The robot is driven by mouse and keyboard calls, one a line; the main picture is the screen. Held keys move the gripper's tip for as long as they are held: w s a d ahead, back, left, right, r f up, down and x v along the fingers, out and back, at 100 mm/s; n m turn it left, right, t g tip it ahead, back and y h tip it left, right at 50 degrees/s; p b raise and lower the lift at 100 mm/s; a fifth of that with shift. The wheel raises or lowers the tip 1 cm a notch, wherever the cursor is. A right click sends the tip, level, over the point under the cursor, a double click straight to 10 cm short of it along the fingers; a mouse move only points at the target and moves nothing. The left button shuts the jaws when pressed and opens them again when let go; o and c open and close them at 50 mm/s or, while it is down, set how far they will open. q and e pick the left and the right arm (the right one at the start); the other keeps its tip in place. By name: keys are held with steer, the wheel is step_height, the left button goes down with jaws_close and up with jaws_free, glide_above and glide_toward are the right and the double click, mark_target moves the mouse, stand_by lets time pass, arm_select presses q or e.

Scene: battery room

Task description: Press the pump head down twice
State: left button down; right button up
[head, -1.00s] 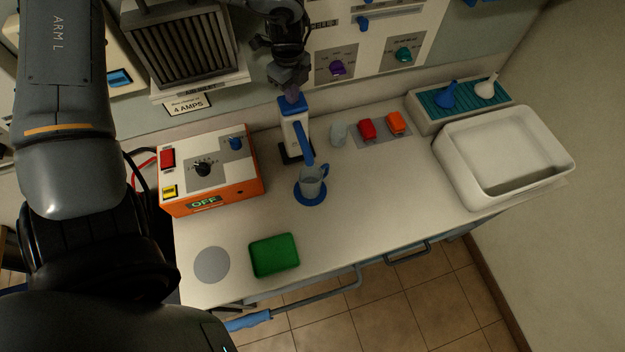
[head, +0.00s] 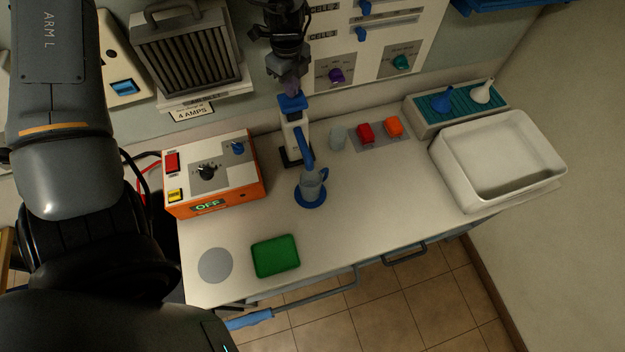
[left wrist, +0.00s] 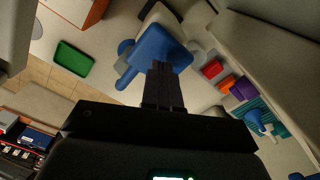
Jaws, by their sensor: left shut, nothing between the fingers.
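The dispenser (head: 291,140) stands upright on the bench, with a white body, a blue pump head (head: 293,103) on top and a blue spout reaching down to the front. A grey-blue mug (head: 311,187) stands under the spout on a round blue mat (head: 301,203). My left gripper (head: 291,88) is shut and empty, pointing down just above the pump head. In the left wrist view, the shut fingertips (left wrist: 160,66) overlap the blue pump head (left wrist: 158,45); I cannot tell whether they touch it. My right gripper is not in view.
An orange-sided charger box (head: 215,178) stands left of the dispenser. A clear cup (head: 338,137) and red and orange blocks (head: 366,132) stand to its right. A white basin (head: 461,175) is further right. A green tray (head: 276,256) lies in front. The bench's front middle is clear.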

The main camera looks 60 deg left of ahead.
mark_target(292, 101)
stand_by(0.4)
arm_select(q)
steer(key=shift+f, duration=0.25)
steer(key=shift+f+b, duration=0.75)
steer(key=shift+b, duration=0.2)
steer(key=shift+f+b, duration=1.7)
steer(key=shift+f, duration=0.2)
steer(key=shift+r, duration=0.15)
steer(key=shift+r+p, duration=0.4)
steer(key=shift+p, duration=0.05)
steer(key=shift+r+p, duration=1.3)
steer(key=shift+r, duration=1.05)
